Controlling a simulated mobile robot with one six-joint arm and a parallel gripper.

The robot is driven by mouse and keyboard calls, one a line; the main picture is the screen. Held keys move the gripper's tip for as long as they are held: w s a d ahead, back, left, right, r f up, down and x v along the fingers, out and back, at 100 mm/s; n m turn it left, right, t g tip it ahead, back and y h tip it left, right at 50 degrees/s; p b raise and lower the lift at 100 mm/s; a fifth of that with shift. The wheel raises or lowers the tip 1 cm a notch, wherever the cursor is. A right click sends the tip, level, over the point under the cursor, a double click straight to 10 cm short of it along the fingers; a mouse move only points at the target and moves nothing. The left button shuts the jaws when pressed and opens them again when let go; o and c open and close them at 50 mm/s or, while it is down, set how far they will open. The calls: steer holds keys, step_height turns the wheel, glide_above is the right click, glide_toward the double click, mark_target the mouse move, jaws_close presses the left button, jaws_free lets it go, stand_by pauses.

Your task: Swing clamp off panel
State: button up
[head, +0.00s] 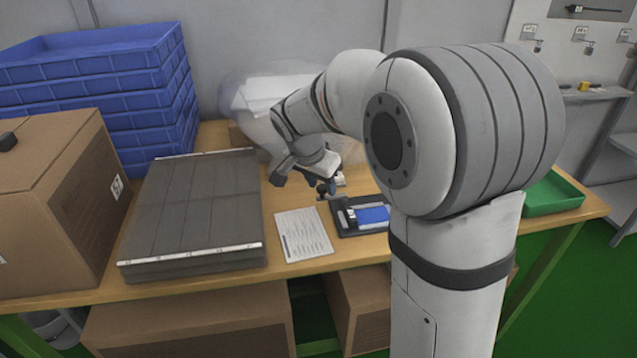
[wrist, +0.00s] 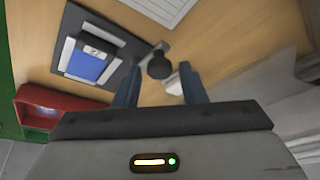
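A blue panel (head: 372,215) sits on a dark fixture plate (head: 347,229) on the bench; the panel also shows at upper left in the wrist view (wrist: 86,64). A clamp with a round black knob (wrist: 158,67) stands by the plate's edge, beside the panel. My gripper (head: 328,186) is above the fixture's left end, partly hiding the clamp in the head view. In the wrist view my gripper's two fingers (wrist: 160,78) are apart, with the knob showing between their tips. I cannot tell whether they touch it.
A printed sheet (head: 303,234) lies left of the fixture. A dark slatted stack (head: 195,205), cardboard box (head: 60,200) and blue crates (head: 95,75) fill the left. A red bin (wrist: 60,107) shows in the wrist view. A green tray (head: 552,194) is at right.

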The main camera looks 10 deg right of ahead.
steer(key=shift+o, duration=0.9)
steer(key=shift+a, duration=0.1)
steer(key=p+v, duration=0.1)
steer(key=v, duration=0.6)
steer(key=shift+r, duration=0.4)
steer(key=shift+s, duration=0.15)
